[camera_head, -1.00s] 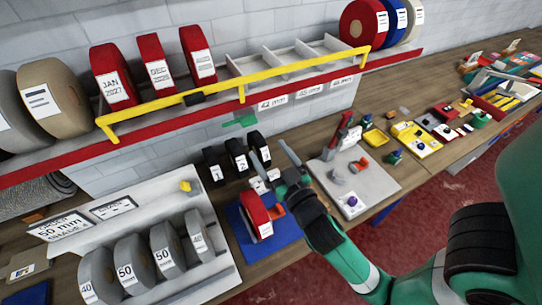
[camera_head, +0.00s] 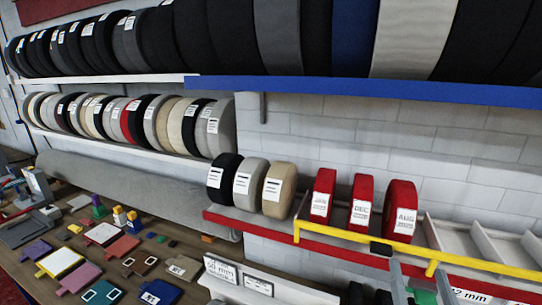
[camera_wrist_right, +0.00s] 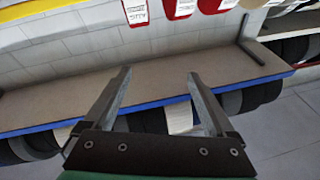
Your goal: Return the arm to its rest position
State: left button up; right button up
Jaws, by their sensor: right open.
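My right gripper (camera_head: 421,270) shows at the bottom edge of the head view, in front of the yellow-barred shelf, with its two grey fingers pointing up. In the right wrist view the right gripper (camera_wrist_right: 159,75) has its fingers spread wide, with nothing between them. The rest of my right arm is below the head picture. My left gripper is not in view.
Red rolls (camera_head: 400,212) stand behind a yellow bar (camera_head: 345,240). A beige roll (camera_head: 280,190) stands left of them. A blue-edged shelf (camera_head: 400,92) of large rolls runs above. Small coloured items cover the bench (camera_head: 30,268) at lower left.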

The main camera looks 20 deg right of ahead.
pick_arm(q)
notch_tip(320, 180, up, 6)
jog(key=p, duration=0.4)
pick_arm(e)
jog(key=a+r+n+t+y, duration=0.25)
jog(key=a+r, duration=0.25)
jog(key=r, duration=0.6)
jog(key=a+r+n+t+y, duration=0.1)
jog(key=a+r+t+y, duration=0.3)
jog(key=r, duration=0.6)
jog(key=a+r+n+t+y, duration=0.25)
jog(key=a+r, duration=0.25)
jog(key=r, duration=0.6)
pick_arm(q)
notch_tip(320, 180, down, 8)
jog(key=b, duration=0.7)
pick_arm(e)
jog(key=a+f+n+y, duration=0.3)
jog(key=f+n+y, duration=0.1)
jog(key=f, duration=0.3)
jog(key=shift+s+f+t+y, duration=0.25)
jog(key=shift+t+y, duration=0.15)
jog(key=shift+y, duration=0.2)
